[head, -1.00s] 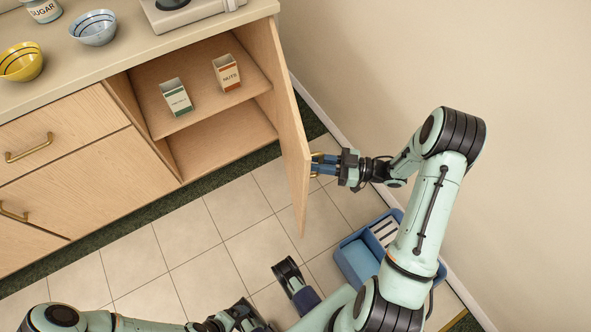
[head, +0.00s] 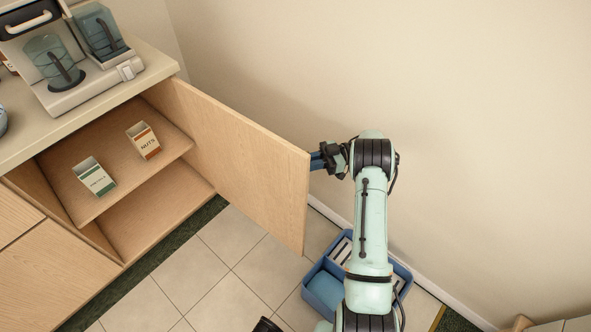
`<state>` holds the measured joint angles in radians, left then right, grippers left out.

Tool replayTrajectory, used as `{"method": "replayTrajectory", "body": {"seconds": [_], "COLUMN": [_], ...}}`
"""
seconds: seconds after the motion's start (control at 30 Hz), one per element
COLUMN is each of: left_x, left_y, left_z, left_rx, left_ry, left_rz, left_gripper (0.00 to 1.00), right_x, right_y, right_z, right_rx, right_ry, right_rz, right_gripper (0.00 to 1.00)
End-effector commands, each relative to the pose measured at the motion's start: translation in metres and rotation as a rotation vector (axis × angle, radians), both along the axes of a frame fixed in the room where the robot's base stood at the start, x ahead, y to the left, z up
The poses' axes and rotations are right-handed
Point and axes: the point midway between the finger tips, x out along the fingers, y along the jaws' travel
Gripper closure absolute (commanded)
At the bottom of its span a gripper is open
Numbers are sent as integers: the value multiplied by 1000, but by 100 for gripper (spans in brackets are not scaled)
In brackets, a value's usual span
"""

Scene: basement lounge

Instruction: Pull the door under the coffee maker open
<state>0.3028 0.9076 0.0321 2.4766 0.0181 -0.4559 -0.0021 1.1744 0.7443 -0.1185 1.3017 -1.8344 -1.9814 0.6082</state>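The cabinet door (head: 240,160) stands wide open, swung out to the right from the cabinet under the coffee maker (head: 78,62). Its inner face shows, and its handle is hidden behind it. My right gripper (head: 322,160) is at the door's free edge, on the outer side. Its fingertips are partly hidden by the door, so its hold on the handle cannot be seen. My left gripper (head: 266,325) is only a dark piece at the bottom edge, and its fingers are not clear.
Inside the open cabinet, a green-and-white box (head: 94,177) and a nuts box (head: 143,140) stand on the shelf (head: 120,185). A blue bin (head: 325,291) sits on the floor beside my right arm, near the wall (head: 450,130). The tiled floor before the cabinet is clear.

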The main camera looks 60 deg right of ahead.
Motion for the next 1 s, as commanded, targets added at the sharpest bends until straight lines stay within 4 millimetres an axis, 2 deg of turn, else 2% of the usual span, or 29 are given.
{"method": "replayTrajectory", "body": {"seconds": [0.2, 0.53, 0.57, 0.6, 1.0], "left_x": [2, 2, 2, 2, 1], "left_y": [1, 1, 1, 1, 0], "left_z": [-2, -2, -2, -2, 0], "left_rx": [3, 3, 3, 3, 1], "left_ry": [-6, -6, -6, -6, -2], "left_rz": [3, 3, 3, 3, 1], "left_gripper": [3, 3, 3, 3, 3], "right_x": [-3, -3, -3, -3, -3], "right_y": [-7, -7, -7, -7, -7], "right_z": [-1, -1, -1, -1, 6], "right_rx": [3, 2, 3, 3, -1], "right_ry": [4, 4, 3, 3, -1], "right_rz": [6, 6, 6, 6, 6], "right_gripper": [100, 100, 77, 65, 65]}}
